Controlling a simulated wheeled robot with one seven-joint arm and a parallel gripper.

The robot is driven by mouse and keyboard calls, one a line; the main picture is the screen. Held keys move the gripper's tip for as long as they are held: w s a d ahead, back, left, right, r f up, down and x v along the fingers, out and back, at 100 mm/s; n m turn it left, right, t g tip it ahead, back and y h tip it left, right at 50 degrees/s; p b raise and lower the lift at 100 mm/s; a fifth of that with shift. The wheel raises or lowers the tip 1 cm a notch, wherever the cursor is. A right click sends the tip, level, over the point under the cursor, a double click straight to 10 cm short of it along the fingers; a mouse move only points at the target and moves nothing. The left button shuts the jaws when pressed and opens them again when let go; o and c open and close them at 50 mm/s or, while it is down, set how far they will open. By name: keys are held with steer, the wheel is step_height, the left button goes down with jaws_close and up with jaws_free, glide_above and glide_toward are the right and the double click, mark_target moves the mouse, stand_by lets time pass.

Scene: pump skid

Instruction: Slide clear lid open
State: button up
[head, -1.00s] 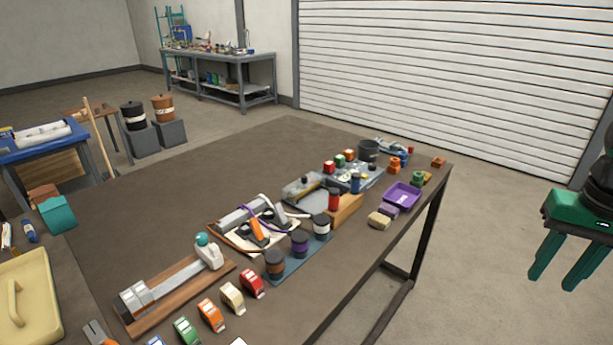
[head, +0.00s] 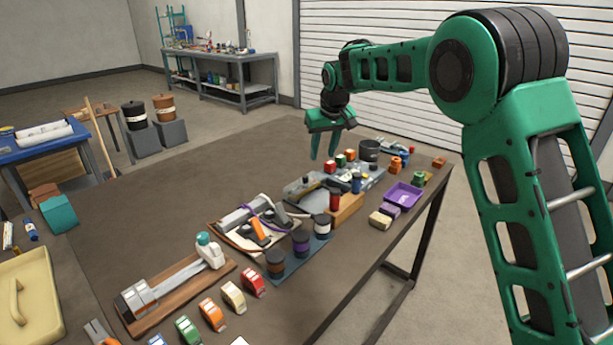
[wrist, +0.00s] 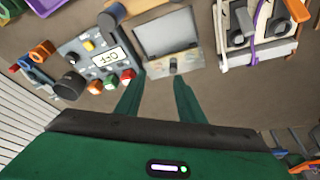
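The clear lid (wrist: 168,38) is a grey see-through panel in a pale frame, with a small dark knob (wrist: 173,66) on the near strip in the wrist view. In the head view the lidded unit (head: 297,188) lies low on the table, partly behind jars and blocks. My gripper (head: 323,157) hangs above the table, just behind the unit, fingers pointing down. In the wrist view my gripper (wrist: 160,79) has its two green fingers apart with nothing between them. The fingertips are near the knob in the picture but appear above and apart from it.
A control panel with an "OFF" label (wrist: 110,57) and several coloured knobs sits beside the lid. A dark cylinder (head: 369,150) and a purple tray (head: 403,195) are to the right. The back-left tabletop is clear.

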mark_target(305, 176)
steer(key=shift+n, duration=0.3)
steer(key=w+a+f, duration=0.1)
steer(key=f, duration=0.2)
steer(key=w+a+f, duration=0.2)
steer(key=f, duration=0.2)
steer(key=w+a+f, duration=0.1)
steer(key=a+f, duration=0.1)
steer(key=f, duration=0.2)
steer(key=shift+w+a, duration=0.25)
steer(key=shift+r, duration=0.1)
jaws_close()
